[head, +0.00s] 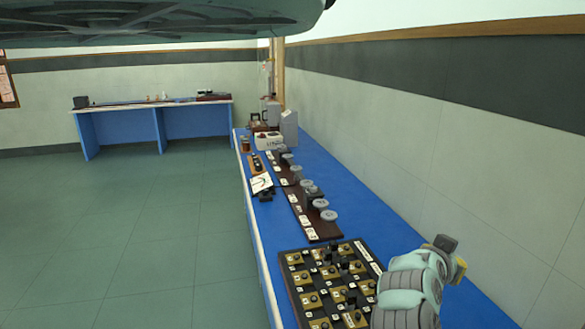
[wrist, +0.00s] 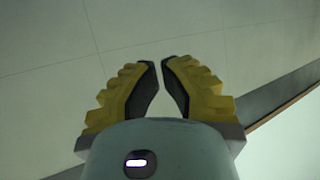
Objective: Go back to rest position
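My gripper (wrist: 161,75) shows in the wrist view as two yellow fingers with dark inner pads. The fingertips are close together but a narrow gap stays between them, and nothing is held there. In the head view my gripper (head: 459,265) is partly seen at the lower right, above the blue bench (head: 345,185) and beside the wall. Its fingers are mostly hidden there by my arm.
A dark board (head: 285,262) with several brass-coloured pieces lies on the bench left of my arm. A dark strip (head: 322,233) with several grey round pieces runs behind it. A white box (head: 289,128) stands farther back. Another blue bench (head: 185,125) stands across the room. The floor (head: 150,230) at left is clear.

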